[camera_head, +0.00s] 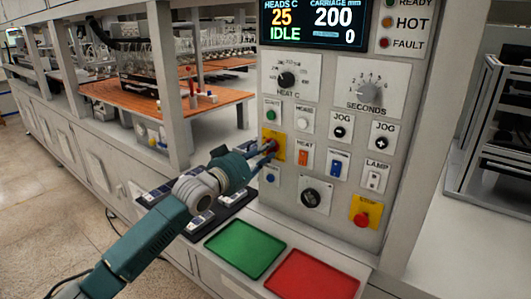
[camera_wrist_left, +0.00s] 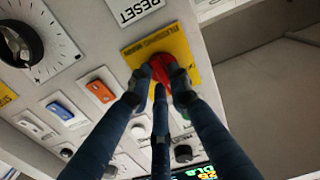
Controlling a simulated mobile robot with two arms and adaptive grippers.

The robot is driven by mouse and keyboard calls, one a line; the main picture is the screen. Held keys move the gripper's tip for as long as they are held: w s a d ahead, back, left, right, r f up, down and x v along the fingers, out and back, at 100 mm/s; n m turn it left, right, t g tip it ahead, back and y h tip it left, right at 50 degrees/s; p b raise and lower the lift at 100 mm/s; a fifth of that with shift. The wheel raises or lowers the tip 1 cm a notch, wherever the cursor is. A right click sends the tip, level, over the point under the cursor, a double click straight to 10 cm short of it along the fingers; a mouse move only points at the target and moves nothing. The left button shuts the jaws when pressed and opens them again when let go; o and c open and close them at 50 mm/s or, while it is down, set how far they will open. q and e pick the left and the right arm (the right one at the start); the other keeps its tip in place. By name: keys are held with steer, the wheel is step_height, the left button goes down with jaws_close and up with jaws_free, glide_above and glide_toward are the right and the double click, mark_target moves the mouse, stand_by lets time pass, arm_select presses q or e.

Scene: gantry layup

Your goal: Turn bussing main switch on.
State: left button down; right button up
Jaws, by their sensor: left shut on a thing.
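A red knob on a yellow plate (camera_head: 280,156), which I take for the bussing main switch, is at the left side of the grey control panel (camera_head: 325,130). In the left wrist view the red knob (camera_wrist_left: 170,68) sits on the yellow plate (camera_wrist_left: 145,48); its lettering is too small to read. My left gripper (camera_head: 270,148) reaches in from the lower left, and its fingers (camera_wrist_left: 162,92) are closed around the knob. The fingers hide part of it, so I cannot tell its turned position. My right gripper is in neither view.
The display (camera_head: 315,22) reads IDLE. Close by are an orange HEAT switch (camera_head: 304,157), a blue switch (camera_head: 338,163) and a green button (camera_head: 271,112). A red mushroom button (camera_head: 362,219) is lower right. Green (camera_head: 245,248) and red (camera_head: 312,275) trays lie below.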

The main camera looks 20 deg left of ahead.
arm_select(q)
steer(key=shift+f+m, duration=0.25)
steer(key=shift+m, duration=0.35)
steer(key=c, duration=1.6)
jaws_free()
steer(key=shift+r, duration=0.1)
steer(key=v, duration=1.2)
